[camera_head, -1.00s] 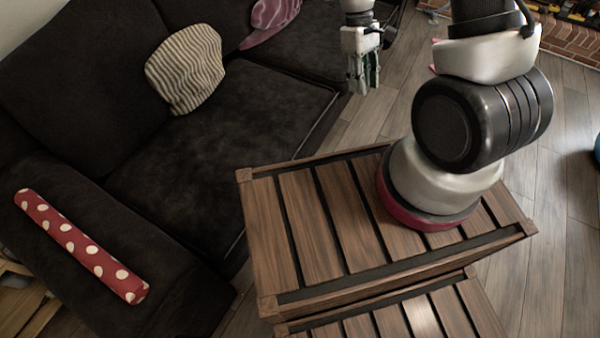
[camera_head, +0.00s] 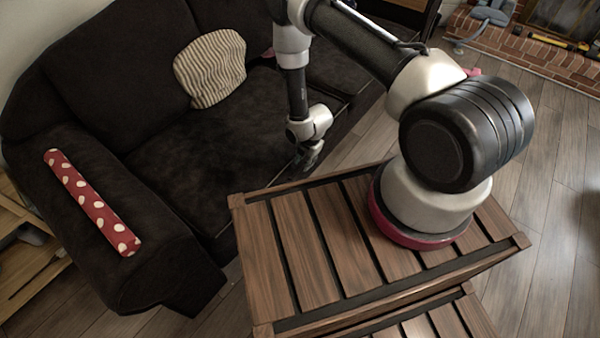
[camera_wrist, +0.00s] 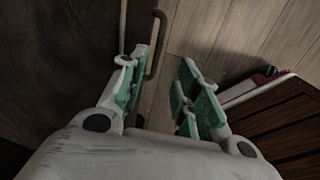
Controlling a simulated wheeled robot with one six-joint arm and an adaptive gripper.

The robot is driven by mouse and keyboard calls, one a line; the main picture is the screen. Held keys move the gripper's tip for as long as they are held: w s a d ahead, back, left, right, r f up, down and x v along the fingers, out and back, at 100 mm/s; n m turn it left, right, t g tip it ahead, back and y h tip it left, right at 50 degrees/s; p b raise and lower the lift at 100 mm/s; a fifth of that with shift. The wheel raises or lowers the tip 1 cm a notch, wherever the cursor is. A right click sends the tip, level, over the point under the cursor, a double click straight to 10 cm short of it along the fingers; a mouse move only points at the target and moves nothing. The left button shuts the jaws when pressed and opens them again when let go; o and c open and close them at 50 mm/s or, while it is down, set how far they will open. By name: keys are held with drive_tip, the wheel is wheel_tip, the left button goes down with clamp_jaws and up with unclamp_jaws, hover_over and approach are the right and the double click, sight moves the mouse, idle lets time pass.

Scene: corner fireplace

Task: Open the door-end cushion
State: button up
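The dark sofa has a near seat cushion (camera_head: 190,150) and a far seat cushion (camera_head: 335,72); no door shows, so I cannot tell which is the door end. Both lie flat. My gripper (camera_head: 308,160) is low by the front edge of the near cushion, partly hidden by my wrist. In the wrist view my gripper (camera_wrist: 160,85) is open, with green-padded fingers apart and nothing held. A curved brown handle (camera_wrist: 155,42) shows just beyond the fingertips, closer to the left finger. The dark sofa front (camera_wrist: 60,60) fills the left of that view. Contact with the handle is unclear.
A striped pillow (camera_head: 210,68) leans on the sofa back. A red dotted roll (camera_head: 92,202) lies on the near armrest (camera_head: 150,235). My slatted wooden base stands close to the sofa front. Wooden floor (camera_head: 555,150) is open to the right, before a brick hearth (camera_head: 540,48).

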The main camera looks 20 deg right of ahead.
sight(301, 171)
drive_tip(key=shift+n, duration=0.5)
drive_tip(key=f, duration=0.2)
drive_tip(key=w+f, duration=0.1)
drive_tip(key=f, duration=0.2)
drive_tip(key=a+f, duration=0.1)
drive_tip(key=f, duration=0.1)
drive_tip(key=shift+w+f, duration=0.2)
drive_tip(key=shift+f, duration=0.1)
clamp_jaws()
